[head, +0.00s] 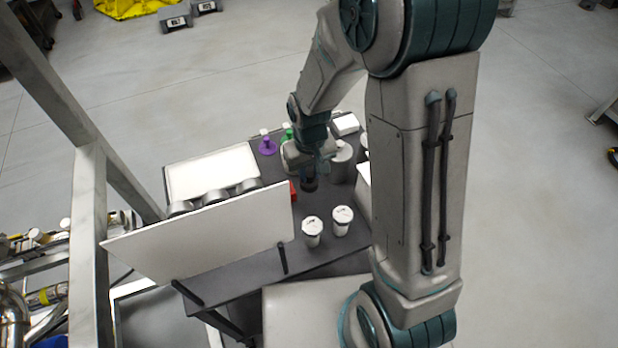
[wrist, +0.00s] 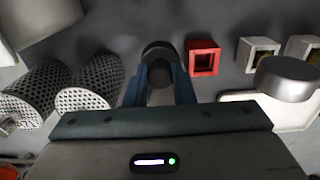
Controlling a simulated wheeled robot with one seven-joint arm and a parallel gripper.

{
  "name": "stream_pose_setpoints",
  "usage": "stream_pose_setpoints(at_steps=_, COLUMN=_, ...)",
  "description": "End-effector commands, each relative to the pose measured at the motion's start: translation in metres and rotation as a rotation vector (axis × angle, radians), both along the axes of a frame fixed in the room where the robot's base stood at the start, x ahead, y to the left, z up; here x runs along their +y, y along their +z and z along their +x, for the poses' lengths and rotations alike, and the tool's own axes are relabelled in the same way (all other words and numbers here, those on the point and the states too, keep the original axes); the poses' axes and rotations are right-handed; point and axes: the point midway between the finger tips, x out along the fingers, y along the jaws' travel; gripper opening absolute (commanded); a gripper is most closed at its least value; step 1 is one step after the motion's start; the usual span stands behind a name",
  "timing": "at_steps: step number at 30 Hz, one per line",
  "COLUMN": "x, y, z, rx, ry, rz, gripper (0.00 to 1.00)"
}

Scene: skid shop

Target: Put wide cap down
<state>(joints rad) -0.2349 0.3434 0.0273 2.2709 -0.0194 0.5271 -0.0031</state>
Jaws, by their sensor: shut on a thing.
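My gripper (head: 309,178) points down over the dark table (head: 335,258), near its middle. In the wrist view its two blue fingers (wrist: 158,88) are shut on a dark round piece, which I take to be the wide cap (wrist: 158,52). The cap also shows in the head view as a dark shape (head: 309,186) under the fingers. The fingers and palm hide part of it. I cannot tell whether it touches the table top.
A red square piece (wrist: 203,58) lies close beside the cap. Two white lidded cups (head: 312,231) (head: 342,221) stand nearer the table's front. A white panel (head: 205,240) and white tray (head: 210,172) are at left.

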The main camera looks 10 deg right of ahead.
Motion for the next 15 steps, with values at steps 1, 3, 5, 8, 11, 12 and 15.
stream_pose_setpoints(at_steps=1, x=0.0, y=-0.001, z=0.001, rx=0.001, ry=0.0, rz=0.0, gripper=0.06)
stream_pose_setpoints(at_steps=3, x=0.0, y=-0.006, z=0.001, rx=0.003, ry=0.0, rz=-0.001, gripper=0.06)
stream_pose_setpoints(at_steps=5, x=0.0, y=-0.013, z=0.0, rx=0.005, ry=0.0, rz=-0.001, gripper=0.06)
stream_pose_setpoints(at_steps=8, x=0.0, y=-0.026, z=0.0, rx=0.006, ry=0.0, rz=-0.002, gripper=0.06)
stream_pose_setpoints(at_steps=11, x=0.0, y=-0.035, z=0.0, rx=0.004, ry=-0.001, rz=-0.001, gripper=0.06)
stream_pose_setpoints(at_steps=12, x=0.0, y=-0.038, z=0.0, rx=0.002, ry=-0.001, rz=-0.001, gripper=0.06)
stream_pose_setpoints(at_steps=15, x=0.0, y=-0.041, z=0.0, rx=0.002, ry=-0.001, rz=-0.001, gripper=0.06)
